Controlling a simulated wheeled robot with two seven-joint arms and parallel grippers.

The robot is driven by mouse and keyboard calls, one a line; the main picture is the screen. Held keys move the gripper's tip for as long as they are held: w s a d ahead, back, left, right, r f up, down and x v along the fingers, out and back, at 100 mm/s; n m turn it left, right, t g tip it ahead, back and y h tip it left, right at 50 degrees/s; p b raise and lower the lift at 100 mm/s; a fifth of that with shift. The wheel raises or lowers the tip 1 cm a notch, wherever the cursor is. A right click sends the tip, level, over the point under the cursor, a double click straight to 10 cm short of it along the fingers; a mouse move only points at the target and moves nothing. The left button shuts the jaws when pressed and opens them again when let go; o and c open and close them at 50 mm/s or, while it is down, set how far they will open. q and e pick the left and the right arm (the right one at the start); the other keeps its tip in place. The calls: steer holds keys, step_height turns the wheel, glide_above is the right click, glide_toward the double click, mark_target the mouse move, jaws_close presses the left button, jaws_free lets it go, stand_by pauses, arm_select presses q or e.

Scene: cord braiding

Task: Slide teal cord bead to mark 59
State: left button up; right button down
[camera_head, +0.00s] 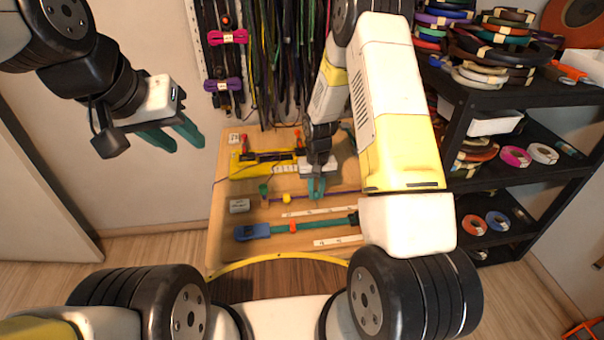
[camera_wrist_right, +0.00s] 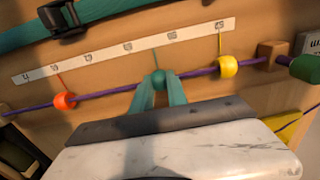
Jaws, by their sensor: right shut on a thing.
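In the right wrist view a purple cord (camera_wrist_right: 196,74) carries an orange bead (camera_wrist_right: 64,101) at left, a teal bead (camera_wrist_right: 158,77) in the middle and a yellow bead (camera_wrist_right: 228,66) at right. My right gripper (camera_wrist_right: 157,84) is shut on the teal bead. A white scale strip (camera_wrist_right: 100,57) runs behind; its small numbers are hard to read. A thin line rises from the teal bead to the strip, right of its middle. In the head view my right gripper (camera_head: 316,190) hides the teal bead, beside the yellow bead (camera_head: 286,198). My left gripper (camera_head: 175,138) is open, empty and off the board.
The wooden board (camera_head: 222,222) also bears a teal strap (camera_head: 320,225) with a blue buckle (camera_head: 253,232) and a yellow tool (camera_head: 245,168). A wooden block (camera_wrist_right: 272,54) and green cord end (camera_wrist_right: 305,68) are right of the yellow bead. A black shelf (camera_head: 500,100) stands right.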

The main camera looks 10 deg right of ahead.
mark_target(326, 198)
steer(key=d, duration=0.3)
steer(key=shift+d, duration=0.25)
steer(key=c, duration=1.3)
jaws_free()
steer(key=shift+r, duration=3.9)
